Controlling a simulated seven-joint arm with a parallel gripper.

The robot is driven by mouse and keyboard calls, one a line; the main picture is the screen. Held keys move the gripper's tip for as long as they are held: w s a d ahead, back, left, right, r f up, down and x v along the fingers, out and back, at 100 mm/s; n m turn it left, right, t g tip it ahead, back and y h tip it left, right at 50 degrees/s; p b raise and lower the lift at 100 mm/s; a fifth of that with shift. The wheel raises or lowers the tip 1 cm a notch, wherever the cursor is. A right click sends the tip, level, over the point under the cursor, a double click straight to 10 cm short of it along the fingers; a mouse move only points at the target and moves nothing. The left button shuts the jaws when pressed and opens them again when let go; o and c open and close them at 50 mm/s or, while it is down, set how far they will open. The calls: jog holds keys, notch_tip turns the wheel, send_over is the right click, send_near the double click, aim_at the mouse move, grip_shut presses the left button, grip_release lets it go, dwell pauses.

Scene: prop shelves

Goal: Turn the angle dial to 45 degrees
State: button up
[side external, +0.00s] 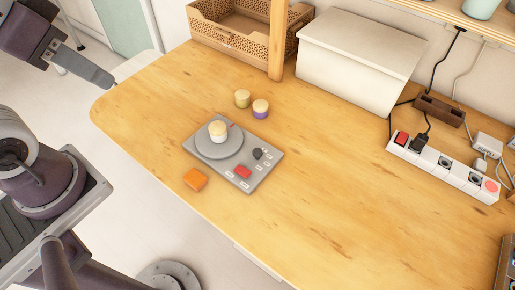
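A flat grey device (212,167) lies on the wooden table. It has a small black knob (257,154) on its right part, which looks like the dial; its angle marks are too small to read. A round grey plate (205,149) on the device carries a small white pot with a cream top (218,131). A red button (243,172) sits near the device's front edge. My gripper (108,81) is in the upper left, off the table's left edge and well apart from the device. Its fingers are seen edge-on, so its opening is unclear.
An orange block (195,179) lies just left of the device. Two small pots, one yellowish (242,98) and one purple (260,112), stand behind it. A wooden post (278,40), a white box (358,62) and a power strip (445,167) stand farther back.

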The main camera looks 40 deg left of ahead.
jog(key=o, duration=0.4)
jog(key=shift+n+g+h, duration=0.3)
jog(key=shift+n+g, duration=0.5)
jog(key=shift+g, duration=0.1)
jog(key=w, duration=0.2)
jog(key=w+d, duration=0.1)
jog(key=w, duration=0.1)
jog(key=w+d, duration=0.1)
jog(key=w, duration=0.2)
jog(key=shift+o, duration=0.2)
jog(key=n+g+h, duration=0.2)
jog(key=n+g, duration=0.4)
jog(key=g, duration=0.1)
send_over(257, 151)
jog(key=w+a, duration=0.2)
jog(key=a, duration=0.1)
notch_tip(257, 151, down, 22)
jog(key=shift+n+h, duration=0.3)
jog(key=shift+n, duration=0.2)
jog(key=x, duration=0.5)
jog(key=w+x, duration=0.1)
jog(key=x, duration=0.2)
jog(key=shift+f, duration=0.3)
jog(key=shift+d+f, duration=0.15)
jog(key=shift+f, duration=0.25)
jog(key=shift+c, duration=0.2)
grip_shut()
